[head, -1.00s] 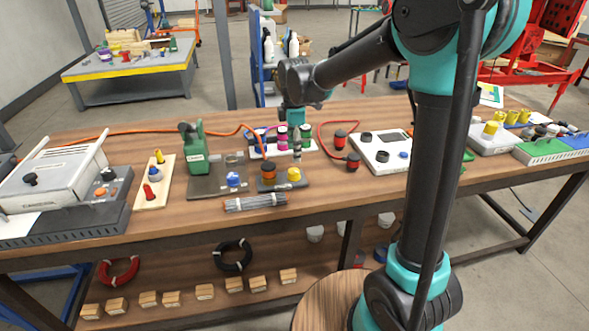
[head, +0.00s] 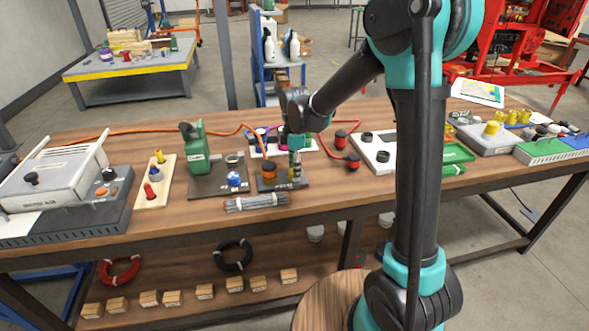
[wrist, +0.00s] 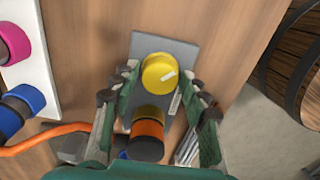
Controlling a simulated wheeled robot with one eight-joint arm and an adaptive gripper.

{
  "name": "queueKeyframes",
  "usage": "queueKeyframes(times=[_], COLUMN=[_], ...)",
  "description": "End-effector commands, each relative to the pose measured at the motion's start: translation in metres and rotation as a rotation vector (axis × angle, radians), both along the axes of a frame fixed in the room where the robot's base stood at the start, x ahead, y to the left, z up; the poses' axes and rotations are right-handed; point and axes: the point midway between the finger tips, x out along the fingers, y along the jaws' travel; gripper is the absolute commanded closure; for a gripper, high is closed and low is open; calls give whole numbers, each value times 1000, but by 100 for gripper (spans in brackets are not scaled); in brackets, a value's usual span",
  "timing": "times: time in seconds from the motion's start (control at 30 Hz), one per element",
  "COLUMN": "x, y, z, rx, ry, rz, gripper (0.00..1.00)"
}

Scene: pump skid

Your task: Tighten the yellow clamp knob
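The yellow clamp knob (wrist: 155,74) is round with a white mark on its top. It sits on a small grey plate (wrist: 180,50) in the wrist view. Beside it on the plate stands an orange and black knob (wrist: 148,140), which also shows in the head view (head: 269,168). My gripper (wrist: 163,82) is open, with its fingers on either side of the yellow knob and visible gaps between. In the head view my gripper (head: 296,166) is directly over the plate and largely covers the yellow knob. How high the fingertips are above the plate is unclear.
A bundle of grey rods (head: 256,202) lies in front of the plate. A green device (head: 195,150) stands on a dark mat to the left. A white board with pink and blue knobs (wrist: 42,70) is close by, and an orange cable (wrist: 45,137) runs near the plate.

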Motion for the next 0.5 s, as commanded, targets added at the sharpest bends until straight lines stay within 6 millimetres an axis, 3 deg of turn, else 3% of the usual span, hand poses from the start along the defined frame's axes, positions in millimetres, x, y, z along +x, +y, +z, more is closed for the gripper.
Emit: queueKeyframes(times=[0.03, 0.27, 0.5], x=[0, 0, 0], y=[0, 0, 0], z=[0, 0, 0], rx=[0, 0, 0], ry=[0, 0, 0], rz=[0, 0, -19], gripper=[65, 93, 94])
